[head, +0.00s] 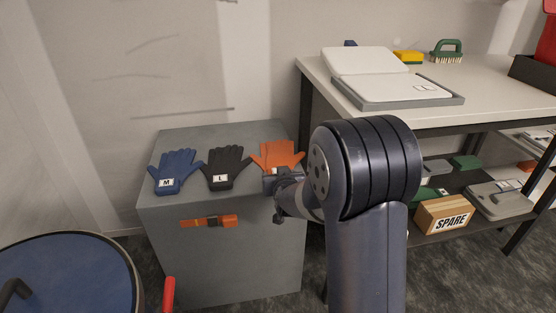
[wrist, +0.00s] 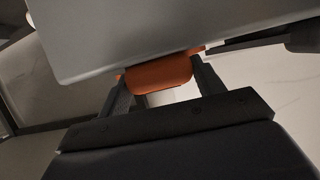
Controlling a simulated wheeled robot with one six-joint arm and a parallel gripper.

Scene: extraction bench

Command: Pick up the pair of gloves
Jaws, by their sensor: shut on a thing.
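Three gloves lie side by side on top of a grey cabinet in the head view: a blue one marked M (head: 176,170), a black one marked L (head: 226,166) and an orange one (head: 278,154). My gripper (head: 281,180) is at the cuff end of the orange glove, at the cabinet's front right edge. In the wrist view my gripper (wrist: 165,85) has its two fingers on either side of the orange cuff (wrist: 157,75), shut on it. My arm hides part of the cuff and any label on it in the head view.
The grey cabinet (head: 230,265) has an orange strap (head: 209,221) on its front. A bench (head: 490,90) with a tray (head: 400,92) stands at the right; its lower shelf holds a SPARE box (head: 443,214). A blue round-topped drum (head: 70,275) stands at the lower left.

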